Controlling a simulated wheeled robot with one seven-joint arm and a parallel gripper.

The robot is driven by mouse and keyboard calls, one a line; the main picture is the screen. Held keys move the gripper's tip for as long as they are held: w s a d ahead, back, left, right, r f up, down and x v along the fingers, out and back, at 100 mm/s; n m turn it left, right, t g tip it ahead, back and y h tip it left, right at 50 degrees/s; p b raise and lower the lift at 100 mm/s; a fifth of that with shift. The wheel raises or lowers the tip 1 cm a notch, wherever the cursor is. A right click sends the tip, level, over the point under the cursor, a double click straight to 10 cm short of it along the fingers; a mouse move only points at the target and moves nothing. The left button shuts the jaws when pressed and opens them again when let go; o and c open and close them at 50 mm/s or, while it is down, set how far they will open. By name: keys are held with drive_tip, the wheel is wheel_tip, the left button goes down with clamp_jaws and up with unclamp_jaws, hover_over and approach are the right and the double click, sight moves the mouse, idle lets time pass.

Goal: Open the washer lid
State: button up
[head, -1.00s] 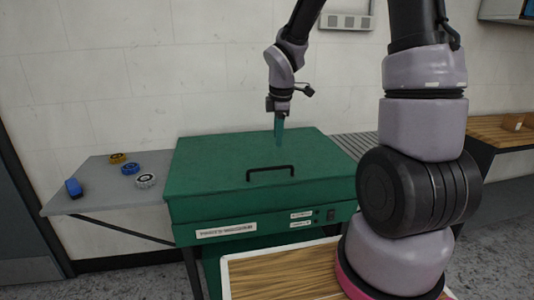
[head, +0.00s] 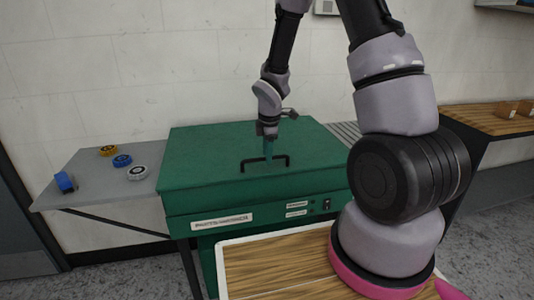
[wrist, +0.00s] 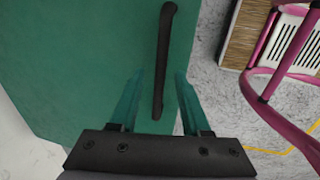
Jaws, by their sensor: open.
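The green washer (head: 185,208) stands ahead with its flat lid (head: 205,155) shut. A black bar handle (head: 280,158) is fixed on the lid near its front edge. My gripper (head: 268,158) points down over the lid at the handle. In the wrist view my gripper (wrist: 155,85) is open, its two green fingers spread apart. The black handle (wrist: 163,55) runs lengthwise between the line of the fingers and stretches beyond their tips. I cannot tell whether a finger touches it.
A grey side table (head: 95,180) at left holds a blue block (head: 64,182) and several small round parts. A wood-topped surface (head: 280,262) lies in front of the washer. A pink frame (wrist: 265,70) shows at right in the wrist view.

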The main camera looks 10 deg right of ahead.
drive_tip(key=shift+c, duration=0.4)
clamp_jaws()
idle(1.1)
